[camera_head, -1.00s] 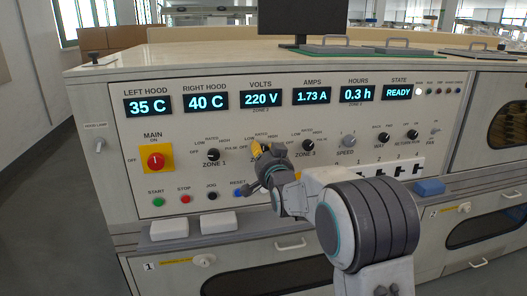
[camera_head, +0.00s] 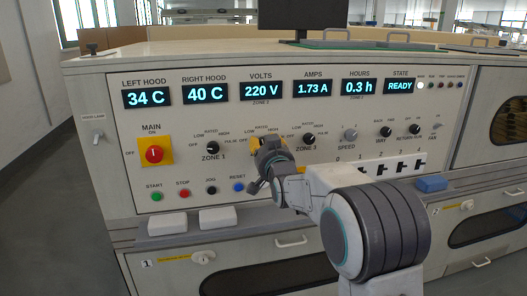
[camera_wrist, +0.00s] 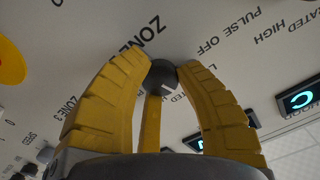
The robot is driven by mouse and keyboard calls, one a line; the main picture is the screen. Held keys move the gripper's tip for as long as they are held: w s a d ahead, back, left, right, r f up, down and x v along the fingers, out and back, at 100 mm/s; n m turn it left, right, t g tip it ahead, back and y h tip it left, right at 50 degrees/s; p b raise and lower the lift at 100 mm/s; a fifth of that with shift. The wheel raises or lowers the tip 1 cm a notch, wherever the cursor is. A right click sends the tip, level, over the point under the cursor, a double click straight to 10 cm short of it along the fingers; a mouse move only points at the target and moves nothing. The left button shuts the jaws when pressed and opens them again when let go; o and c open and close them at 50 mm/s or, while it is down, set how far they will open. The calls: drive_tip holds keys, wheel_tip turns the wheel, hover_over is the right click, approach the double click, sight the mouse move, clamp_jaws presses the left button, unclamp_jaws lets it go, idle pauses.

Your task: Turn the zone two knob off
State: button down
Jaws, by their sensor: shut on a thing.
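The zone two knob (camera_wrist: 163,75) is a small dark round knob in the wrist view. In the head view my gripper (camera_head: 259,143) is against the white panel between the zone 1 knob (camera_head: 213,148) and the zone 3 knob (camera_head: 309,139).
A red main switch (camera_head: 154,154) on a yellow plate is at the panel's left. A blue reset button (camera_head: 238,187) is just below left of my gripper. A row of lit displays (camera_head: 261,91) runs above.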

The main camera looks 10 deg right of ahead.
drive_tip(key=n+b, duration=0.1)
drive_tip(key=n, duration=0.1)
drive_tip(key=n+b, duration=0.1)
drive_tip(key=n, duration=0.1)
drive_tip(key=n+b, duration=0.2)
drive_tip(key=shift+r+n, duration=0.3)
drive_tip(key=n+b, duration=0.2)
drive_tip(key=n, duration=0.4)
drive_tip(key=shift+a+r+b, duration=0.1)
drive_tip(key=shift+b, duration=0.2)
drive_tip(key=c, duration=1.4)
unclamp_jaws()
drive_tip(key=o, duration=0.5)
drive_tip(key=shift+f, duration=0.2)
drive_tip(key=shift+o, duration=0.2)
drive_tip(key=shift+f, duration=0.1)
drive_tip(key=s, duration=1.2)
